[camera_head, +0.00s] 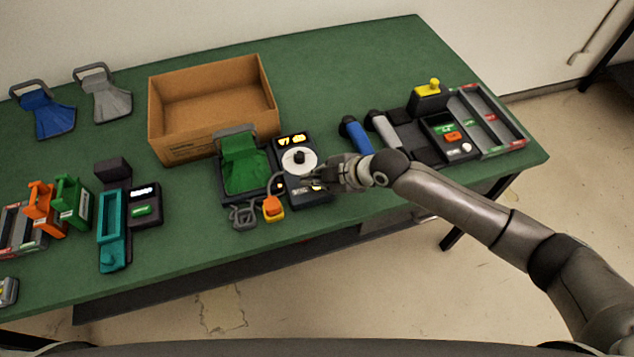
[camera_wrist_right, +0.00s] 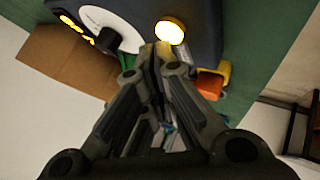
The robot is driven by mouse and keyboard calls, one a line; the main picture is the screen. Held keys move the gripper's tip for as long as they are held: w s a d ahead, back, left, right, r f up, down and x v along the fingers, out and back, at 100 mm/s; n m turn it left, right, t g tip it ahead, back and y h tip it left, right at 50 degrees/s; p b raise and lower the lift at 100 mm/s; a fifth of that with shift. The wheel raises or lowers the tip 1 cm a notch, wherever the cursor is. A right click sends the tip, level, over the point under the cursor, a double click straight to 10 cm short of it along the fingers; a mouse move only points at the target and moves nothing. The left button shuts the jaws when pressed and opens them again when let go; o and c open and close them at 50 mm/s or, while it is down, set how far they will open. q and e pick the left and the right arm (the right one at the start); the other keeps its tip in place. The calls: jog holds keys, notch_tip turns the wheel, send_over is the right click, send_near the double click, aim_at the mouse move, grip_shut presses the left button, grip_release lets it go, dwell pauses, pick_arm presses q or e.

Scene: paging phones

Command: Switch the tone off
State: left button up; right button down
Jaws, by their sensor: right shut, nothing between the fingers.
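A dark box with a white dial (camera_head: 299,161) and a black knob stands near the middle of the table, with lit yellow displays (camera_head: 292,140) at its top. In the right wrist view the white dial (camera_wrist_right: 112,30) is at upper left and a round glowing lamp or button (camera_wrist_right: 169,31) is on the same dark face. My right gripper (camera_head: 314,184) is over the front part of this box. Its closed fingertips (camera_wrist_right: 156,52) are just below the glowing round part in the picture; I cannot tell whether they touch it. My left gripper is not in view.
A green cradle (camera_head: 245,165) and an orange-yellow piece (camera_head: 273,208) are close to the left of my gripper. An open cardboard box (camera_head: 180,144) stands behind. Blue (camera_head: 356,135) and grey handles and a unit with a yellow knob (camera_head: 431,90) are to the right.

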jog(key=shift+f, duration=0.15)
dwell(0.4)
jog(key=shift+f+b, duration=0.35)
jog(key=shift+b, duration=0.05)
jog(key=shift+r, duration=0.1)
jog(key=shift+r+p, duration=0.35)
jog(key=shift+p, duration=0.05)
jog(key=shift+r, duration=0.1)
notch_tip(320, 180, up, 6)
jog(key=p, duration=0.5)
jog(key=shift+s, duration=0.1)
dwell(0.5)
